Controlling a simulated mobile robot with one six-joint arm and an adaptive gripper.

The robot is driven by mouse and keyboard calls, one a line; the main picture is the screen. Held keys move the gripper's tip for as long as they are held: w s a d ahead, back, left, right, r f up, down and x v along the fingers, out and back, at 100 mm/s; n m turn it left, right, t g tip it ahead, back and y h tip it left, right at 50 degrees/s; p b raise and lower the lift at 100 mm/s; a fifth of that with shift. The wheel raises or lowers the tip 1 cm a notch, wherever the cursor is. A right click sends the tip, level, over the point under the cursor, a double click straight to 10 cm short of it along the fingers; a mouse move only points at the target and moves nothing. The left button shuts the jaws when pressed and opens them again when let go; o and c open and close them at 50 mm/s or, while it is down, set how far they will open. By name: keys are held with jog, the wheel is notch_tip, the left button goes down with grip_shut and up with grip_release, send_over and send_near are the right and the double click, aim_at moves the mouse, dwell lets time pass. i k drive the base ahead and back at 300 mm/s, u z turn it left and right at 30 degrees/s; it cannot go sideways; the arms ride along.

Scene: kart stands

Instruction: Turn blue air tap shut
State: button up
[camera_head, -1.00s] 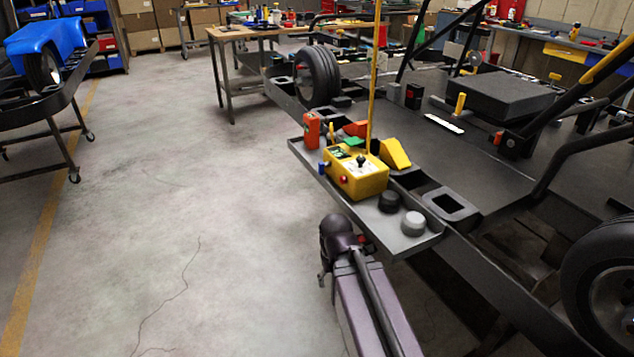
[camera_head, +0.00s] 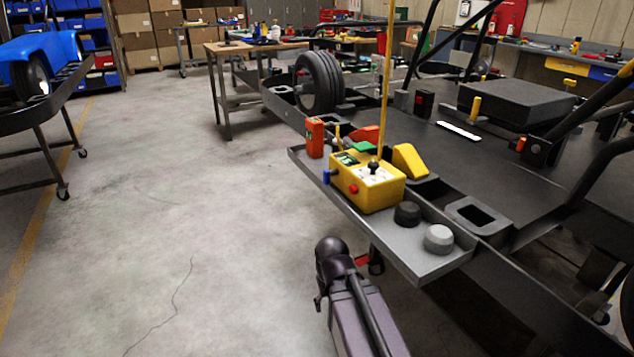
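The blue air tap (camera_head: 327,176) is a small blue piece at the left side of a yellow control box (camera_head: 378,194). It is too small in the head view to tell how its handle is turned. The box has a black joystick, a red button and a tall yellow rod, and sits on a grey tray (camera_head: 420,262) along the kart stand's edge. My dark purple arm rises from the bottom of the picture, to the front of the tray and apart from the tap. I cannot make out my gripper's fingers.
An orange box (camera_head: 315,137), a yellow wedge (camera_head: 410,161), a black knob (camera_head: 407,214) and a grey knob (camera_head: 438,238) share the tray. A kart wheel (camera_head: 318,80) stands behind. The concrete floor (camera_head: 190,200) on the left is open. A blue-bodied kart (camera_head: 40,50) stands far left.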

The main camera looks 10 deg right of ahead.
aim_at(327, 173)
jog(key=z, duration=0.05)
jog(key=i, duration=0.1)
jog(key=k, duration=1.35)
jog(key=u, duration=0.35)
jog(key=i, duration=0.65)
jog(key=u, duration=0.1)
